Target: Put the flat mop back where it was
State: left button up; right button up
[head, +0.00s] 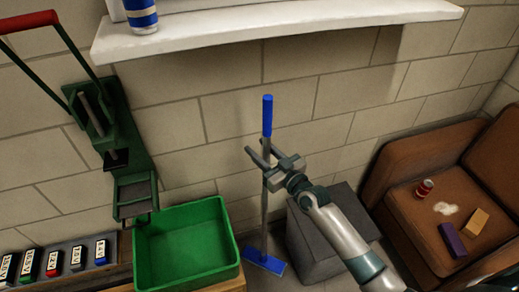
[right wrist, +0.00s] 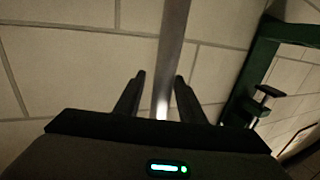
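The flat mop has a blue grip (head: 267,115), a thin grey pole and a flat blue head (head: 264,262). It stands nearly upright near the brick wall, its head low by the floor between the green bin and a grey box. My right gripper (head: 257,149) is at the pole just below the blue grip. In the right wrist view, the grey pole (right wrist: 172,45) runs between the two dark fingers (right wrist: 160,78). The fingers are apart, with a visible gap beside the pole, so the gripper looks open. My left gripper is not in view.
A green bin (head: 187,246) stands left of the mop, and a dark grey box (head: 318,250) right of it. A white shelf (head: 280,24) holds a blue-white can (head: 141,15). A green press (head: 118,150) is at left. A brown sofa (head: 418,160) is at right.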

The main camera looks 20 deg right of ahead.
jog(key=shift+r, duration=0.1)
